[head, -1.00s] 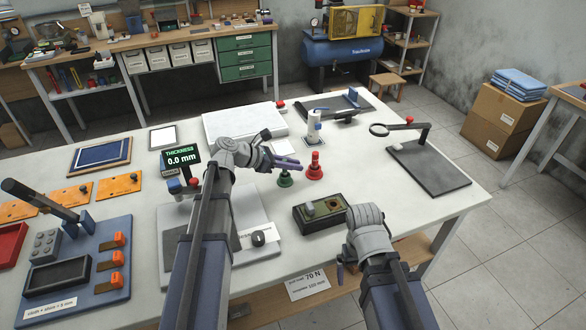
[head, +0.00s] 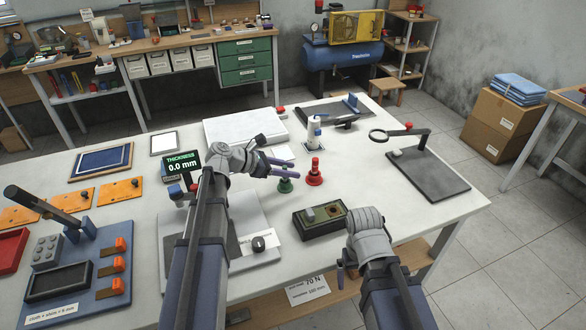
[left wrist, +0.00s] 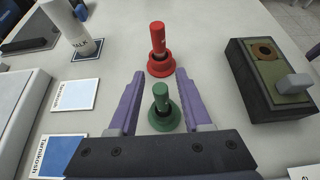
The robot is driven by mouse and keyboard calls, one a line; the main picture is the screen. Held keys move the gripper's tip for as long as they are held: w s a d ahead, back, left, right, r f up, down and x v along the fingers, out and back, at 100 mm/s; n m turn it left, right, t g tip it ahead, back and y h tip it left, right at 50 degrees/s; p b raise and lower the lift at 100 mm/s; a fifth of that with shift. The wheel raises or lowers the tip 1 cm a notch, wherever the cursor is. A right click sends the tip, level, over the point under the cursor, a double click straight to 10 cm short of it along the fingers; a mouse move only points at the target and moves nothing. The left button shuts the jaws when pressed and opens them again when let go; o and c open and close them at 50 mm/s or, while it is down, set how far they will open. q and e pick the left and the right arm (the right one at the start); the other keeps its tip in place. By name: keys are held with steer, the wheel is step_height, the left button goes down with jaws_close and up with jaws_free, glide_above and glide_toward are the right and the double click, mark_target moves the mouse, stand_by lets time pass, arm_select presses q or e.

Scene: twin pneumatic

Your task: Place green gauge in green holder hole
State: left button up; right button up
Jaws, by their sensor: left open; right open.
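The green gauge (head: 285,186) stands upright on the white table, and the red gauge (head: 315,174) stands just behind and right of it. My left gripper (head: 295,170) is open and empty at the green gauge. In the left wrist view, the green gauge (left wrist: 161,97) stands between the spread purple fingers (left wrist: 160,74), with the red gauge (left wrist: 158,50) beyond the tips. The dark holder block (head: 320,222) has an olive top with a brown-ringed hole and a grey piece; it also shows in the left wrist view (left wrist: 262,100). My right gripper (head: 344,272) is low by the front edge, its fingers mostly hidden.
A white bottle (head: 313,132) stands behind the gauges. A magnifier stand on a grey board (head: 430,172) is at right. A thickness display (head: 182,165) is left of my left gripper.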

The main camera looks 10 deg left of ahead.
arm_select(q)
steer(key=p+v, duration=0.4)
steer(key=v, duration=0.6)
steer(key=shift+a, duration=0.15)
steer(key=shift+s+r, duration=0.1)
